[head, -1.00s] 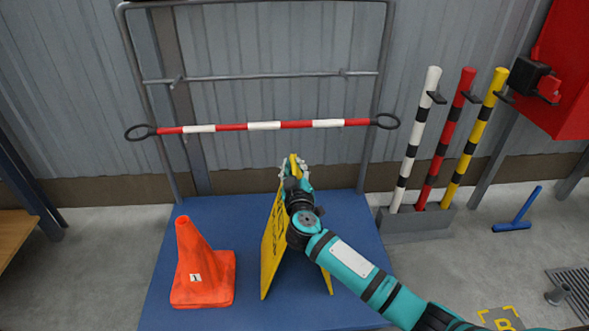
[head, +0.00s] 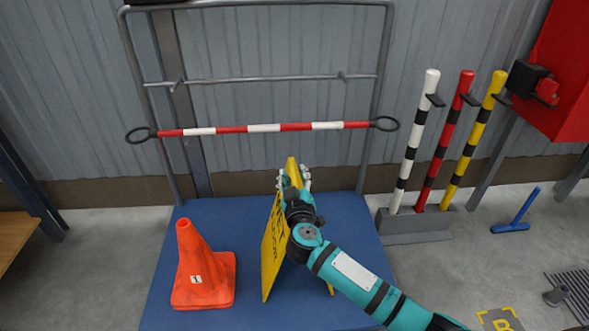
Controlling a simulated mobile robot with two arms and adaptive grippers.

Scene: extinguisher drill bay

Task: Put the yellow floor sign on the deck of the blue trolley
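The yellow floor sign (head: 272,247) stands upright in an A-shape on the deck of the blue trolley (head: 190,315), right of an orange cone. My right gripper (head: 294,177) is at the top of the sign, with its fingers spread on either side of the sign's top edge. It looks open. My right arm hides much of the sign's right panel. My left gripper is not in view.
The orange cone (head: 204,275) stands on the deck's left part. A red-white bar (head: 264,128) crosses the trolley's grey frame. Striped posts (head: 411,140) stand in a grey base to the right, near a blue squeegee (head: 517,214).

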